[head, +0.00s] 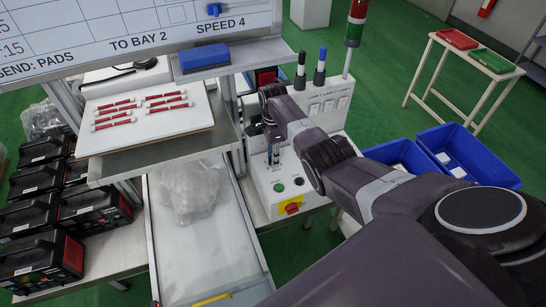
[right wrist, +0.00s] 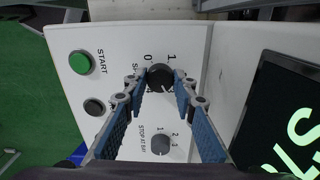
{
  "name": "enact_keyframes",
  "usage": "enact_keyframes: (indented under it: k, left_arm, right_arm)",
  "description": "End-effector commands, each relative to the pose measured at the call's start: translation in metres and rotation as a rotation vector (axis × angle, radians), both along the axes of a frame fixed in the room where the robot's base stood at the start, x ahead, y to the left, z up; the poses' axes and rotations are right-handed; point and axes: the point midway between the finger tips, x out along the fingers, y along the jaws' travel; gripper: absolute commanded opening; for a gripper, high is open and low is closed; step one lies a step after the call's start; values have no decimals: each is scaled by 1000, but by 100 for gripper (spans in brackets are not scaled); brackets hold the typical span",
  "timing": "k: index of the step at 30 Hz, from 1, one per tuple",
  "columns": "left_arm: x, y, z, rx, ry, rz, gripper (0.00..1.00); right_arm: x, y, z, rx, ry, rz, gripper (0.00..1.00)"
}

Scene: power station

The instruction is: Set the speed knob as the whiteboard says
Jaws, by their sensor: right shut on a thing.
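The whiteboard (head: 140,22) at the top left of the head view reads "SPEED 4" and "TO BAY 2". The white control panel (head: 262,192) stands at the centre, mostly behind my right arm. In the right wrist view, the black speed knob (right wrist: 160,77) sits between the blue fingertips of my right gripper (right wrist: 160,80), which is shut on it. Marks 0 and 1 show beside the knob; the fingers hide other marks and most of its label. I cannot read its setting for sure. My left gripper is not in view.
A grey stop-at-bay knob (right wrist: 160,145), a green start button (right wrist: 80,62) and a dark button (right wrist: 95,106) share the panel. A screen (right wrist: 285,120) with green text stands beside it. A conveyor (head: 205,255) and black battery-like packs (head: 40,265) are at left; blue bins (head: 465,150) at right.

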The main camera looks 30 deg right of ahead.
Motion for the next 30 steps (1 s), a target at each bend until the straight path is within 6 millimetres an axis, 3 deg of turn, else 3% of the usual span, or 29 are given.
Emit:
enact_keyframes:
  k: [15,30]
  left_arm:
    - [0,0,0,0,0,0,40]
    - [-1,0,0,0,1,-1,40]
  right_arm:
    - [3,-1,3,-3,-8,-432,1]
    - [3,-2,4,-3,-9,-590,1]
